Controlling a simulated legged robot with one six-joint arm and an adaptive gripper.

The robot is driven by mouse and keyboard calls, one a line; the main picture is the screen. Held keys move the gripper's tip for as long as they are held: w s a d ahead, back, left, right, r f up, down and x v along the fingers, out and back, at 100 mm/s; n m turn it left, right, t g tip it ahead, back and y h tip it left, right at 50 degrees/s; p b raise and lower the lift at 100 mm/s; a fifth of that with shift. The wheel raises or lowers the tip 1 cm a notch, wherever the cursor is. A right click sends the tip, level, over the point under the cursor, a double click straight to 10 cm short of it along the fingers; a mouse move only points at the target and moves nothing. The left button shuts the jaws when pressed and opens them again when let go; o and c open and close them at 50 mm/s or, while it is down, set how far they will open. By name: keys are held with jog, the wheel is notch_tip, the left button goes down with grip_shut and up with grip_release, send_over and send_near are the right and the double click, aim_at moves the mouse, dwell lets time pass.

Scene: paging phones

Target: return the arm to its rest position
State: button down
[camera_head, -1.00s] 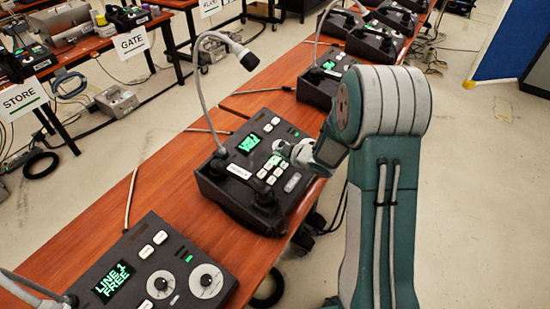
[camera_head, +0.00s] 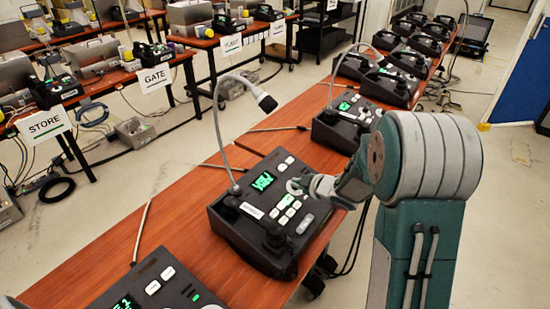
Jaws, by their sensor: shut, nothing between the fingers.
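My gripper (camera_head: 298,186) is shut and empty. It is small in the view and hangs over the paging phone (camera_head: 236,233) in the middle of the long wooden table, near its lit white and green keys. I cannot tell whether the fingertips touch the keys. The phone is a dark console with a green display (camera_head: 263,182) and a gooseneck microphone (camera_head: 266,103). My arm comes in from the lower right, bent at a large grey and teal joint, and hides part of the table's right edge.
Another paging phone (camera_head: 125,303) is cut off at the bottom left. A further phone (camera_head: 340,122) stands behind my arm, with several more consoles beyond. Tables with STORE (camera_head: 44,125) and GATE (camera_head: 155,77) signs stand at the left. The floor at the right is mostly clear.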

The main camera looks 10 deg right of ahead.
jog(key=s+d+r+m+h, duration=0.2)
jog(key=s+r+m+h, duration=0.25)
jog(key=r, duration=0.35)
jog(key=s+d+r+m+h, duration=0.3)
jog(key=s+r+m, duration=0.1)
jog(key=s+r, duration=0.25)
jog(key=s+a+r+m+g, duration=0.1)
jog(key=s+a+m+g, duration=0.1)
jog(key=s, duration=0.8)
jog(key=s+a+r+m+g+y, duration=0.1)
jog(key=s+a+m+g, duration=0.1)
jog(key=s, duration=0.9)
jog(key=shift+a+r+m+g, duration=0.35)
jog(key=shift+a+m, duration=0.3)
jog(key=shift+a, duration=0.4)
